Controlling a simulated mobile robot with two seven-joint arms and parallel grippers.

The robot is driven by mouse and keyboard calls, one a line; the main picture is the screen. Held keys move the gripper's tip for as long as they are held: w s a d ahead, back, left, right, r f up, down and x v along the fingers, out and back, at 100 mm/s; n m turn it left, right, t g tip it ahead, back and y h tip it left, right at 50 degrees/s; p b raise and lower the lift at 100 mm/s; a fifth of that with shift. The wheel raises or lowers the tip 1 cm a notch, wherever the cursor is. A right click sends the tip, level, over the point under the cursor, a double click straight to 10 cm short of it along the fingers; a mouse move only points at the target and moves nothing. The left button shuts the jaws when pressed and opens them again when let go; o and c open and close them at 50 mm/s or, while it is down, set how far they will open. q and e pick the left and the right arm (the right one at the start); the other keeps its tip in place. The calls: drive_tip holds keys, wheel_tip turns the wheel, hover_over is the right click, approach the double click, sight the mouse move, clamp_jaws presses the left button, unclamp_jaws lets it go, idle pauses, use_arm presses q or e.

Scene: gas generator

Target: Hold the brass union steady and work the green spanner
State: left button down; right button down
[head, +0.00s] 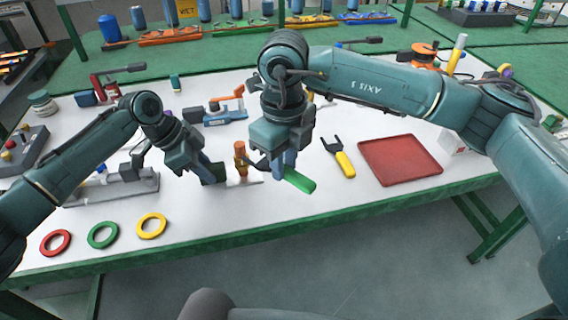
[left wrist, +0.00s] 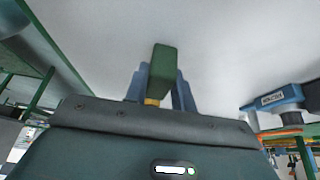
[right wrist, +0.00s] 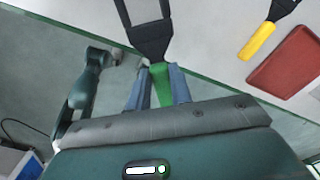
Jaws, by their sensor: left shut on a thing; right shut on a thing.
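The brass union (head: 240,152) stands upright on the table between my grippers. My left gripper (head: 208,168) is left of it, shut on a dark green block-like piece (head: 214,174); this piece also shows between the fingers in the left wrist view (left wrist: 161,75). A thin grey part shows low beside the union. My right gripper (head: 285,162) is shut on the handle of the green spanner (head: 300,181). The spanner's dark open jaw (right wrist: 151,40) points away from the fingers, toward the union. I cannot tell whether jaw and union touch.
A yellow-handled spanner (head: 345,164) and a red tray (head: 399,160) lie to the right. Red (head: 56,243), green (head: 103,235) and yellow (head: 152,226) rings lie at the front left. A blue vise-like tool (head: 225,116) stands behind. The front middle is clear.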

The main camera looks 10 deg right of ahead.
use_arm(q)
drive_tip(key=c, duration=1.1)
unclamp_jaws()
drive_tip(key=v, duration=1.2)
